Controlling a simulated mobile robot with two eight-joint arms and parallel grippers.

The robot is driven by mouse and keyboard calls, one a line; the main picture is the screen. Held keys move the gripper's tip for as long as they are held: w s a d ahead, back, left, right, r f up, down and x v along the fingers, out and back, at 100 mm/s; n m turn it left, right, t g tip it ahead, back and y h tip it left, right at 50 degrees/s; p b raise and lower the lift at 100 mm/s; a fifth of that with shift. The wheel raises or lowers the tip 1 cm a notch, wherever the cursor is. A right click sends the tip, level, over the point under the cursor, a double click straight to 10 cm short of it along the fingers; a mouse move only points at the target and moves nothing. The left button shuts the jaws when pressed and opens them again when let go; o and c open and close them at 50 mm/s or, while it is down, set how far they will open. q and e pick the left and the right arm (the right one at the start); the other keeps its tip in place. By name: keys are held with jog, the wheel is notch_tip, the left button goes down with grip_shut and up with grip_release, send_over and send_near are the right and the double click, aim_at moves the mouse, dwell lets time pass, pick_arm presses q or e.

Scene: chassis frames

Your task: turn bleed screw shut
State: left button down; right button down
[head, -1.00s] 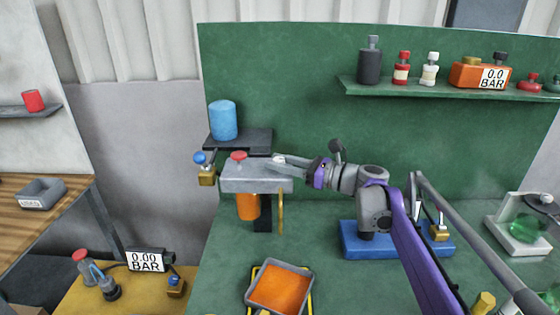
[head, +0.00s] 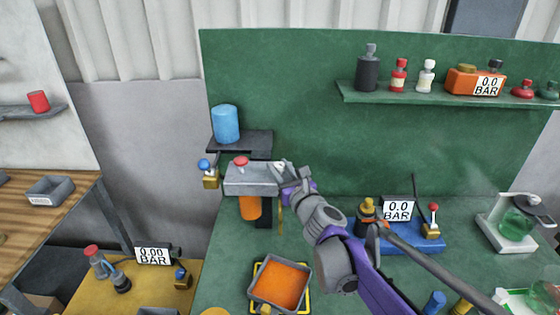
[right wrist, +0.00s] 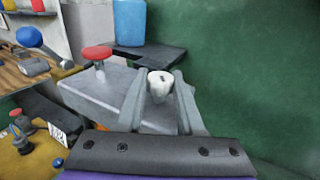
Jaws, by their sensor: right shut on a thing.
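A grey block (head: 251,182) is fixed low in front of the green back panel, with an orange bowl (head: 250,208) under it and a red knob (head: 241,161) on top. A white slotted bleed screw (right wrist: 159,86) stands upright at the block's right end. My right gripper (right wrist: 162,90) has one finger on each side of the screw and is shut on it. In the head view my right gripper (head: 285,171) mostly covers the screw. My left gripper is not in view.
A black shelf (head: 247,143) with a blue cylinder (head: 225,123) is just behind the block. A blue-knobbed valve (head: 207,173) is at its left. An orange-filled tray (head: 259,301) stands below. A blue-based gauge unit (head: 428,243) is to the right.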

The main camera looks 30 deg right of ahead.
jog(key=shift+w+h, duration=0.1)
jog(key=shift+h, duration=0.3)
jog(key=c, duration=0.5)
grip_release()
jog(key=shift+c, duration=0.2)
jog(key=s+a, duration=0.1)
jog(key=s, duration=0.9)
jog(key=shift+s+a, duration=0.25)
jog(key=shift+s, duration=0.15)
